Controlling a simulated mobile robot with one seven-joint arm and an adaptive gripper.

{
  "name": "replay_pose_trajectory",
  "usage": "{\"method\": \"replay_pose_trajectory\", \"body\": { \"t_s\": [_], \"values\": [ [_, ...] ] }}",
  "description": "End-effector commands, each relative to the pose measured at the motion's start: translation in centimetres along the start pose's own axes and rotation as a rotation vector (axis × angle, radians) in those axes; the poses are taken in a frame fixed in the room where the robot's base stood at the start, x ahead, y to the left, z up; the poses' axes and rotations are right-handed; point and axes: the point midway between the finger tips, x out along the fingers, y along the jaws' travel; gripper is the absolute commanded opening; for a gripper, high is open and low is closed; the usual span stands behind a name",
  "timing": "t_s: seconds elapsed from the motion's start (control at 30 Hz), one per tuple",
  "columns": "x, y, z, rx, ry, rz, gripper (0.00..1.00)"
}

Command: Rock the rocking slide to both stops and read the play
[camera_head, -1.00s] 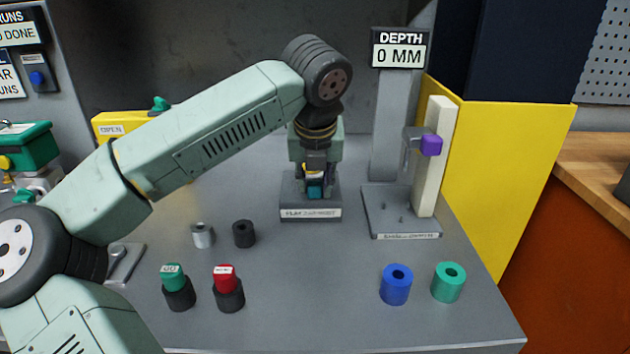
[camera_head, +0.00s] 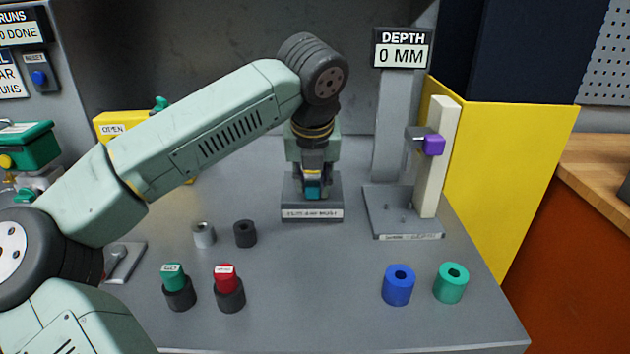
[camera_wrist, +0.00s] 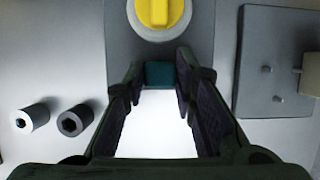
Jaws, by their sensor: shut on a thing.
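The rocking slide appears as a small teal block (camera_head: 313,189) on a grey labelled base (camera_head: 332,206) at the middle back of the bench. My gripper (camera_head: 313,180) points down at it and is shut on it. In the wrist view the teal block (camera_wrist: 160,74) sits between my fingertips (camera_wrist: 160,82). My wrist hides most of the unit behind it. A round white dial with a yellow knob (camera_wrist: 158,12) shows beyond the block in the wrist view. The label on the base is too blurred to read.
The depth display (camera_head: 402,56) reads 0 MM. A stand with a cream post and purple slider (camera_head: 434,145) is close on the right. Green (camera_head: 172,277) and red (camera_head: 225,277) buttons, a blue cylinder (camera_head: 398,285) and a teal one (camera_head: 451,283) stand in front. The centre front is clear.

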Motion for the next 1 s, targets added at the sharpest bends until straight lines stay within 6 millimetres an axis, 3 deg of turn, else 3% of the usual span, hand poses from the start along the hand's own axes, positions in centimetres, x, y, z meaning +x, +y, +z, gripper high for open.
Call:
{"method": "replay_pose_trajectory", "body": {
  "t_s": [0.27,0.3,0.63,1.0],
  "values": [
    [-0.04,0.15,0.07,-0.002,-0.002,0.0,0.03],
    [-0.04,0.15,0.07,-0.002,-0.002,0.001,0.26],
    [-0.02,0.13,0.02,-0.001,0.0,0.0,0.47],
    [-0.37,0.13,0.03,-0.001,-0.001,0.001,0.48]
  ]
}}
